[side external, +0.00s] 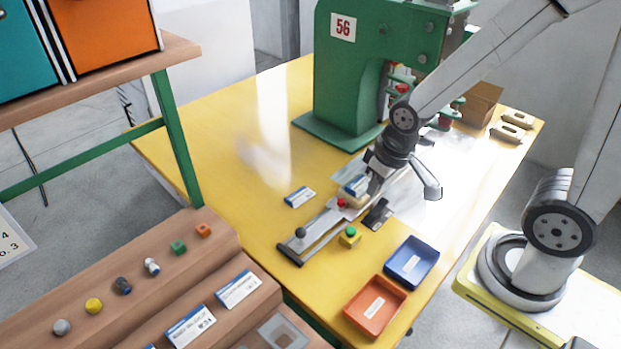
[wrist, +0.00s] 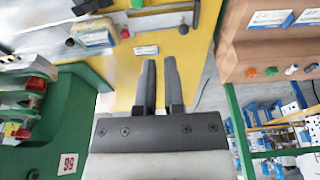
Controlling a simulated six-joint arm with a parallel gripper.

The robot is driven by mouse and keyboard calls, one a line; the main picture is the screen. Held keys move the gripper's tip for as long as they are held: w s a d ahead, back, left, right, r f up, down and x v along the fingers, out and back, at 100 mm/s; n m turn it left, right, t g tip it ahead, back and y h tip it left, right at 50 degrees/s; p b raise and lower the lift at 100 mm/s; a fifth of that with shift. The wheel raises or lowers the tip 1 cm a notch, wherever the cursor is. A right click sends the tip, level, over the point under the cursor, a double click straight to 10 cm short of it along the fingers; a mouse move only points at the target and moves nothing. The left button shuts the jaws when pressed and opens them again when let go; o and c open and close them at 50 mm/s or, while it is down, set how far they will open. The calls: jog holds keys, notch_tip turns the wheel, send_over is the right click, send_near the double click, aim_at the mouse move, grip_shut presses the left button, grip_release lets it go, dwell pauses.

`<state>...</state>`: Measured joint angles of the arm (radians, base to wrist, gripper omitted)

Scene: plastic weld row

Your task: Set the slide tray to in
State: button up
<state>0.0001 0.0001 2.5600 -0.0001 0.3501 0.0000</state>
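The slide (side external: 322,228) is a light grey rail on the yellow table, running from below the green press toward the front left. A black knob (side external: 300,232) stands near its front end, by a dark end bar (side external: 289,257). A tan block with a blue-and-white label (side external: 355,184) sits at the far end, partly hidden by my gripper (side external: 372,186). In the wrist view, the knob (wrist: 183,29) and labelled block (wrist: 92,38) lie beyond the fingertips. There my gripper (wrist: 160,62) shows two fingers apart with a narrow empty gap, touching nothing visible.
The green press (side external: 345,80) stands behind the slide. A red button (side external: 341,202), green button (side external: 350,231) and label card (side external: 299,197) are close by. Blue (side external: 412,261) and orange (side external: 376,305) trays lie front right. The table's left side is clear.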

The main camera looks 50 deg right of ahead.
jog(key=o, duration=0.9)
jog(key=shift+w, duration=0.2)
jog(key=shift+o, duration=0.2)
jog(key=shift+w+f, duration=0.1)
jog(key=shift+w, duration=0.1)
jog(key=n+g+y, duration=0.2)
jog(key=g, duration=0.1)
send_over(302, 229)
jog(key=d, duration=0.1)
notch_tip(302, 229, down, 14)
jog(key=shift+w+d, duration=0.2)
jog(key=shift+f, duration=0.2)
jog(key=shift+s+a+f, duration=0.1)
jog(key=shift+a+f, duration=0.15)
jog(key=shift+f, duration=1)
jog(key=shift+w+a+f, duration=0.1)
jog(key=shift+a+f, duration=0.1)
jog(key=shift+f, duration=1)
jog(key=shift+s+a+f, duration=0.1)
jog(key=shift+a+f, duration=0.15)
jog(key=shift+f, duration=1)
